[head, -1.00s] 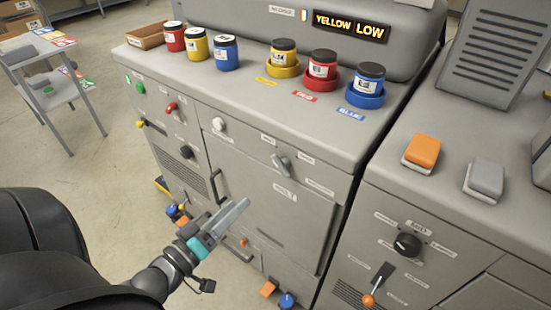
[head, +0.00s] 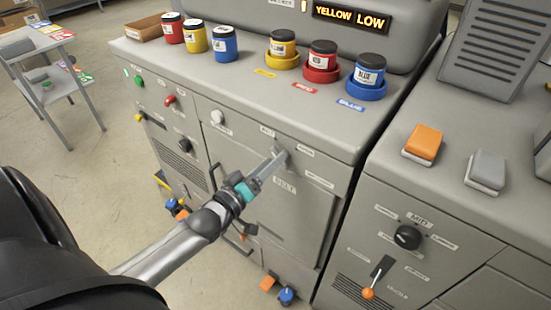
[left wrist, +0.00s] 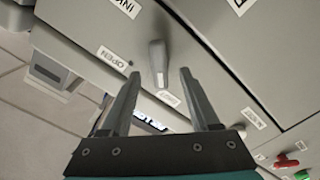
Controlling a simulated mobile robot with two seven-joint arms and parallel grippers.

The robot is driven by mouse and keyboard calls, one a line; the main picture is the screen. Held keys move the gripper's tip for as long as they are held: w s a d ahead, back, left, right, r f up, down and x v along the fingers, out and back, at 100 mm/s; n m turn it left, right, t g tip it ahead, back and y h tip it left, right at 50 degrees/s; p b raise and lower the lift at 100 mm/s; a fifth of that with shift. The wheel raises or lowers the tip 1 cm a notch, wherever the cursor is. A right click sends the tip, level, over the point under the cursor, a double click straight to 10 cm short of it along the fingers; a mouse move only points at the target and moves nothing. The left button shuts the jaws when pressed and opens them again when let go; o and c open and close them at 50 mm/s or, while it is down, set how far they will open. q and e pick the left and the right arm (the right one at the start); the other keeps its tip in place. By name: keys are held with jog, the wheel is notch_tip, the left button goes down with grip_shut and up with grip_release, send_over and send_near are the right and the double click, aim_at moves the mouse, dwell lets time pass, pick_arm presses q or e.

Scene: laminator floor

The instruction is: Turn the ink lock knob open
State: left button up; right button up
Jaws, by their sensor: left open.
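The ink lock knob (left wrist: 157,58) is a grey lever-shaped handle on the cabinet's grey front panel. In the left wrist view it stands between the two fingertips of my left gripper (left wrist: 160,74), with a gap on each side. A label reading OPEN (left wrist: 112,59) is left of it there, and a partly cut-off INK label is above. In the head view my left gripper (head: 277,160) reaches up to the panel, and its fingers partly hide the knob (head: 284,154). The left gripper is open and empty. My right gripper is not in view.
Ink jars stand on the cabinet top, including a blue jar (head: 368,72) in a blue ring. The display (head: 350,20) reads YELLOW LOW. A black dial (head: 407,237) is on the right unit.

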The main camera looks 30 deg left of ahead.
pick_arm(q)
jog(key=shift+w+d, duration=0.1)
jog(key=shift+w, duration=1)
grip_shut()
